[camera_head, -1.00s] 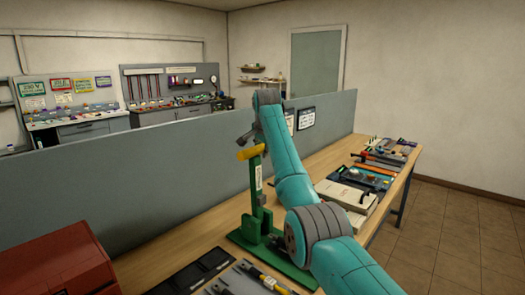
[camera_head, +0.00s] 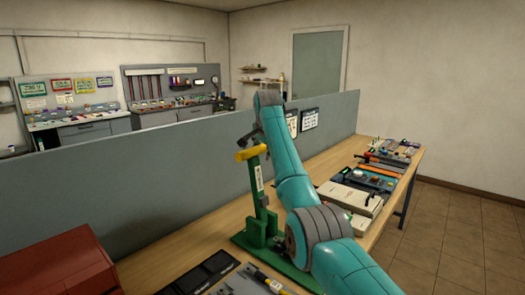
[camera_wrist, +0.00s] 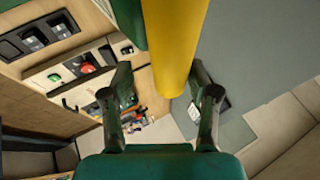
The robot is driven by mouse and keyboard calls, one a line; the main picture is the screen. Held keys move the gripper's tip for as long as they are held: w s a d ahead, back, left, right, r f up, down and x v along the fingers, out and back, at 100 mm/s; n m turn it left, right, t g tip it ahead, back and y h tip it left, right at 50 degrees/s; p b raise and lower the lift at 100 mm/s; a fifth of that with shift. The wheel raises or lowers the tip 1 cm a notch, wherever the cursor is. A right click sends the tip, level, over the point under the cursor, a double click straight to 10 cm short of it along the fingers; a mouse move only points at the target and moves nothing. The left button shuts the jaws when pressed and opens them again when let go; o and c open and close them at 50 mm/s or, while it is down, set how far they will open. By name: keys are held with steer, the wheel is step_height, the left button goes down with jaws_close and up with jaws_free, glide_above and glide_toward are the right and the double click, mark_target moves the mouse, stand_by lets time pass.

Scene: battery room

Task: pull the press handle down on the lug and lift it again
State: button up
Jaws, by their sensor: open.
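The green press (camera_head: 258,200) stands upright on the bench, with a yellow handle (camera_head: 251,153) sticking out at its top. My gripper (camera_head: 252,137) is just above the handle, at the end of my teal arm. In the wrist view, my gripper (camera_wrist: 160,85) is open, with a dark finger on each side. The yellow handle (camera_wrist: 173,45) reaches between the fingers there, with gaps on both sides; I cannot tell if it touches the palm. The lug cannot be made out; my arm hides part of the press base.
The bench (camera_head: 180,248) runs along a grey partition (camera_head: 110,193) behind the press. A red box (camera_head: 65,268) is at the lower left, with dark trays (camera_head: 200,272) in front. A pale case (camera_head: 350,197) and several tools lie to the right.

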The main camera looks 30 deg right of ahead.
steer(key=v, duration=1.2)
steer(key=shift+s, duration=0.1)
steer(key=shift+f, duration=0.1)
